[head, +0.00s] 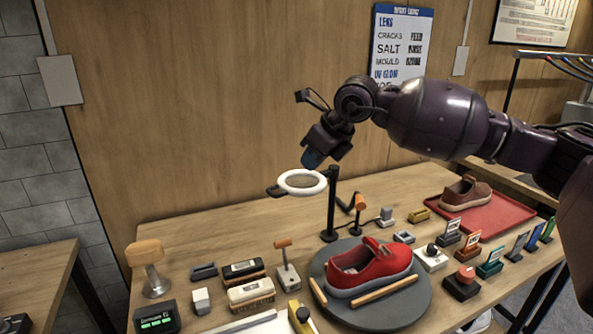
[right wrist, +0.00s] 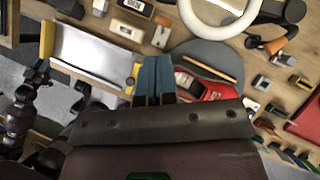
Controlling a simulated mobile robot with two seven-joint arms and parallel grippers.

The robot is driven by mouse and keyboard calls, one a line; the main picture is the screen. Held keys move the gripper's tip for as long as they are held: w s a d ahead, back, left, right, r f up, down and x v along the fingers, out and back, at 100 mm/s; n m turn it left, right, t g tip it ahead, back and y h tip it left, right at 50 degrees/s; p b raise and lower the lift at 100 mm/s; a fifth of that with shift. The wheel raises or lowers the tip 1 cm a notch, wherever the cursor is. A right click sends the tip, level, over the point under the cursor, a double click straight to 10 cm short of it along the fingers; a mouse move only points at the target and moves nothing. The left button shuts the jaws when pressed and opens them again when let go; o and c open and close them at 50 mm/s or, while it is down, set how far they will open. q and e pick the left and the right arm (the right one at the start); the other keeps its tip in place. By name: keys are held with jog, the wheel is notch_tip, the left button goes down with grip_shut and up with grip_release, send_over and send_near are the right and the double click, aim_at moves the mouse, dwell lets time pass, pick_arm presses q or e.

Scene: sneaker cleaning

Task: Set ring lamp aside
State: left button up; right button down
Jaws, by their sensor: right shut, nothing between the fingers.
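The ring lamp has a white ring head (head: 301,182) held out to the left of a dark upright post (head: 332,205) at the back of the table. Part of its white ring also shows at the top of the right wrist view (right wrist: 222,22). My right gripper (head: 313,160) hangs just above the ring head, pointing down. Its blue fingers (right wrist: 153,78) are together with nothing between them. It appears apart from the lamp.
A red shoe (head: 368,266) sits on a round grey turntable (head: 405,313) in front of the lamp. A small orange lamp (head: 359,203) stands right of the post. Brushes (head: 250,293) and small blocks crowd the left; a red tray (head: 505,212) holds a brown shoe (head: 466,193).

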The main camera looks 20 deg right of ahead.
send_near(275, 194)
notch_tip(275, 194, down, 4)
jog(key=shift+w+a+f, duration=0.4)
jog(key=shift+w, duration=0.2)
jog(key=shift+w+a+f, duration=0.35)
jog(key=shift+w+a, duration=0.05)
jog(key=shift+w, duration=0.25)
jog(key=shift+w+a+f, duration=0.2)
jog(key=shift+w+f, duration=0.05)
jog(key=shift+w, duration=0.15)
jog(key=w+m, duration=0.1)
jog(key=w+a, duration=0.1)
jog(key=w, duration=0.1)
jog(key=w+m+h, duration=0.1)
jog(key=shift+w+a+m+t+b, duration=0.3)
jog(key=shift+w+a+t+b, duration=0.05)
jog(key=shift+t+b, duration=0.05)
jog(key=shift+w+d, duration=0.1)
jog(key=shift+w, duration=0.05)
jog(key=shift+r, duration=0.1)
